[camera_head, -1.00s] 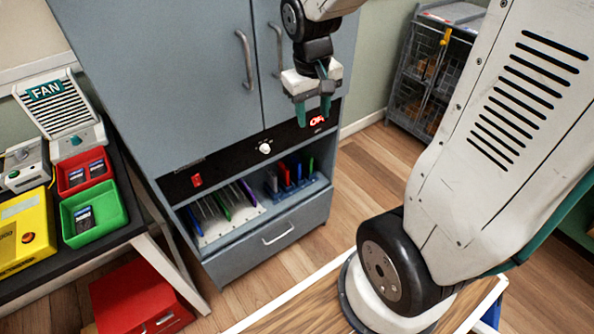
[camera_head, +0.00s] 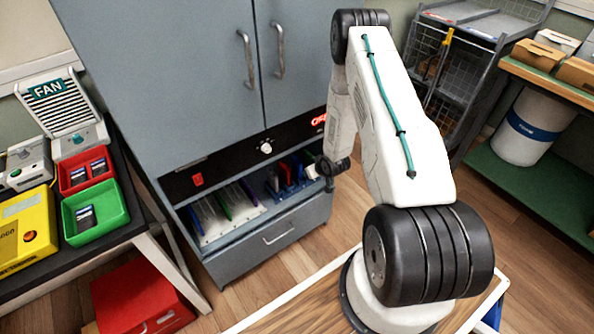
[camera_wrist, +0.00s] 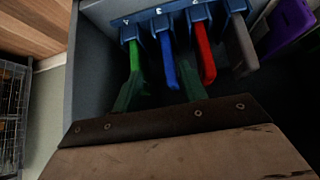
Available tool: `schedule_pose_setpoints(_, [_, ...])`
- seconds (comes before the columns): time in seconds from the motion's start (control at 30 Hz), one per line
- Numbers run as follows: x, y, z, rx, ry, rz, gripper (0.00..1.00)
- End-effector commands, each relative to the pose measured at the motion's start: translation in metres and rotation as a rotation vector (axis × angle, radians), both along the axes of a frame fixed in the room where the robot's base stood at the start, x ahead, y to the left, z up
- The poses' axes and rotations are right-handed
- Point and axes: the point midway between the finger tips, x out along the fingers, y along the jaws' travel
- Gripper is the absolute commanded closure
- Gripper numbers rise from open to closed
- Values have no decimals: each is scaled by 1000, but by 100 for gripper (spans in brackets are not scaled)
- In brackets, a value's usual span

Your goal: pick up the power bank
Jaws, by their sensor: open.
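I cannot tell for sure which item is the power bank. In the wrist view, slim upright items stand in a blue numbered rack (camera_wrist: 142,22): a green one (camera_wrist: 134,56), a blue one (camera_wrist: 168,62), a red one (camera_wrist: 204,56) and a grey-brown one (camera_wrist: 241,46). My gripper (camera_wrist: 160,90) is open just over this rack, its dark green fingers apart near the green and blue items, with nothing seen held. In the head view the rack (camera_head: 286,190) sits at the right of the cabinet's open shelf. My forearm and wrist partly hide the gripper there.
The grey cabinet (camera_head: 190,70) rises behind the shelf, with a drawer (camera_head: 268,243) below. Left of the rack is a pale divider tray (camera_head: 212,236). A bench at left holds a red tray (camera_head: 70,188), a green tray (camera_head: 112,212) and a yellow device (camera_head: 22,235).

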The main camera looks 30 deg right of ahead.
Motion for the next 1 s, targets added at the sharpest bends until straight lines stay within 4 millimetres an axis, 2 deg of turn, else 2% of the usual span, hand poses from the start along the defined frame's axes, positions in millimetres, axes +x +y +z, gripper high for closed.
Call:
schedule_pose_setpoints(0.03, [9,1,-8,4,-94,14,57])
schedule_pose_setpoints(0.13, [26,4,-6,8,-265,40,57])
schedule_pose_setpoints(0.33, [38,9,1,17,-455,64,57])
schedule_pose_setpoints(0.57, [57,11,-3,18,-497,72,57])
schedule_pose_setpoints(1.0, [108,10,-28,19,-493,69,57])
